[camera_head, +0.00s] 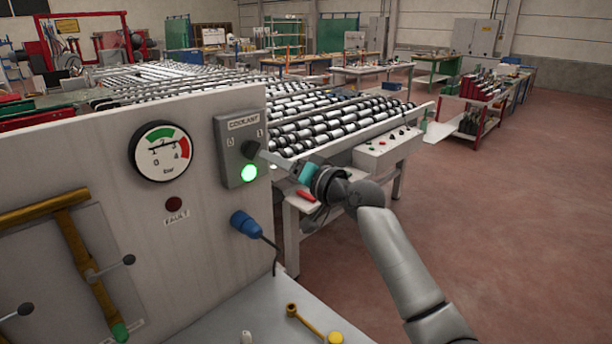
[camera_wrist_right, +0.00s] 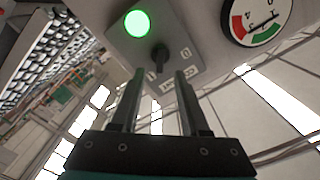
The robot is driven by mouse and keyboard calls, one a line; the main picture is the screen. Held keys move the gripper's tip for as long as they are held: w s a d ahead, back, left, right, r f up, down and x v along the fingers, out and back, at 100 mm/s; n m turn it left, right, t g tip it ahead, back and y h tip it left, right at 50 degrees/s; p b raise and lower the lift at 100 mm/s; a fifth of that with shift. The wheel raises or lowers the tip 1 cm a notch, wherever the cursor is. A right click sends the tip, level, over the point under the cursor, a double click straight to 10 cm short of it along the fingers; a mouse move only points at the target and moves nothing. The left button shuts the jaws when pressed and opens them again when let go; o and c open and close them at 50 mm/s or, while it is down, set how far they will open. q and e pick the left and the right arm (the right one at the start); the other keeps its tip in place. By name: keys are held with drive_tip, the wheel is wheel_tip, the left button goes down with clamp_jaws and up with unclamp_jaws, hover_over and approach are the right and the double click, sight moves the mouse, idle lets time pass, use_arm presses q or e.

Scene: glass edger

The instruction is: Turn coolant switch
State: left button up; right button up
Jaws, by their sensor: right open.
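The coolant switch is a black knob (camera_head: 250,148) on a grey box labelled COOLANT (camera_head: 229,135), with 0 and 1 marks. A green lamp (camera_head: 249,172) glows below it. My right gripper (camera_head: 264,158) reaches the box from the right, its fingers by the knob. In the right wrist view the open fingers (camera_wrist_right: 159,74) point at the knob (camera_wrist_right: 159,57), which shows at the gap between their tips. Contact and the knob's exact setting cannot be told. The lit lamp (camera_wrist_right: 138,23) shows above the knob there. My left gripper is not in view.
A pressure gauge (camera_head: 161,150) and a dark FAULT lamp (camera_head: 174,204) are on the same panel. A blue plug (camera_head: 245,224) with a cable sticks out below the box. Yellow pipes (camera_head: 75,235) stand at left. A roller conveyor (camera_head: 340,122) lies behind my right arm.

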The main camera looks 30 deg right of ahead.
drive_tip(key=b+v, duration=0.1)
drive_tip(key=v, duration=0.7)
drive_tip(key=shift+s, duration=0.25)
drive_tip(key=shift+d, duration=0.1)
